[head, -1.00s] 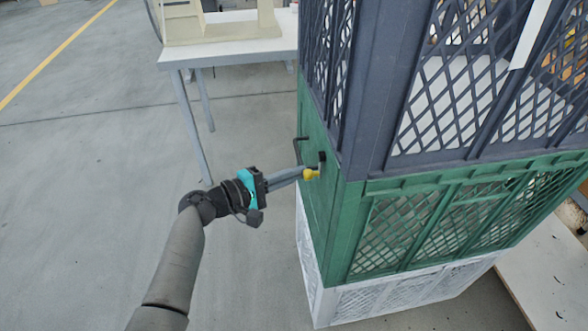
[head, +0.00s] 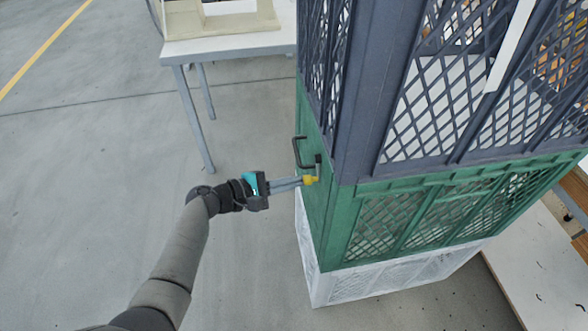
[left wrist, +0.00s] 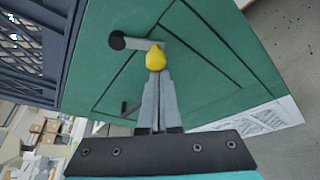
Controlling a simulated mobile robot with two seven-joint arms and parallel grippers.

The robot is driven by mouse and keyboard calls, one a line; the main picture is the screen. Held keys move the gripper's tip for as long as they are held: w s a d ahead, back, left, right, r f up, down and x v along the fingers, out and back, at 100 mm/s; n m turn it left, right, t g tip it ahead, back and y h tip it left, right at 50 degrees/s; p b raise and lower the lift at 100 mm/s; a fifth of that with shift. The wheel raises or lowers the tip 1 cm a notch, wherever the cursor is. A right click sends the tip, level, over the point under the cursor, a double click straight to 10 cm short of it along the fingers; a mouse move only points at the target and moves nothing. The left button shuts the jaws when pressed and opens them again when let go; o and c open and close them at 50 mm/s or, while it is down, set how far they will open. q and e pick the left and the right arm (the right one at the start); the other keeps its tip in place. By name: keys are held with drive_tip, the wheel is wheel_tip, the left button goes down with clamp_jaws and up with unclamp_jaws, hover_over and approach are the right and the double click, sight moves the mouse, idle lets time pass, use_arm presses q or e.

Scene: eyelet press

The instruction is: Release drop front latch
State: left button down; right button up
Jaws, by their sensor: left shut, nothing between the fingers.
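The latch is on the green crate's (head: 391,222) left side panel, with a dark round pivot, a short grey lever (head: 318,170) and a yellow knob (head: 311,180). The lever runs down from the pivot towards the white crate. My left gripper (head: 301,181) is shut and empty, its fingertips at the knob. The left wrist view shows the gripper (left wrist: 156,75) below the yellow knob (left wrist: 156,58), with the lever (left wrist: 149,43) and pivot (left wrist: 117,40) beyond. Whether the tips touch the knob I cannot tell. My right gripper is out of view.
A dark bar handle (head: 297,153) sticks out beside the latch. A dark blue crate (head: 361,95) stands above the green crate, and a white crate (head: 380,278) is below. A white table (head: 225,42) stands behind left. The floor on the left is clear.

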sight(308, 180)
use_arm(q)
drive_tip(key=s+n+g+p, duration=0.1)
drive_tip(key=n+p, duration=0.1)
drive_tip(key=s+r+n+g+p, duration=0.1)
drive_tip(key=n+p, duration=0.1)
drive_tip(key=p, duration=0.1)
drive_tip(key=s+r+n+g+p, duration=0.1)
drive_tip(key=g+p, duration=0.1)
drive_tip(key=p, duration=0.1)
drive_tip(key=shift+d+r+n, duration=0.2)
drive_tip(key=shift+d+n, duration=0.2)
drive_tip(key=shift+w, duration=0.15)
drive_tip(key=shift+w+a+r+b, duration=0.25)
drive_tip(key=shift+w+b, duration=0.2)
drive_tip(key=shift+w, duration=0.2)
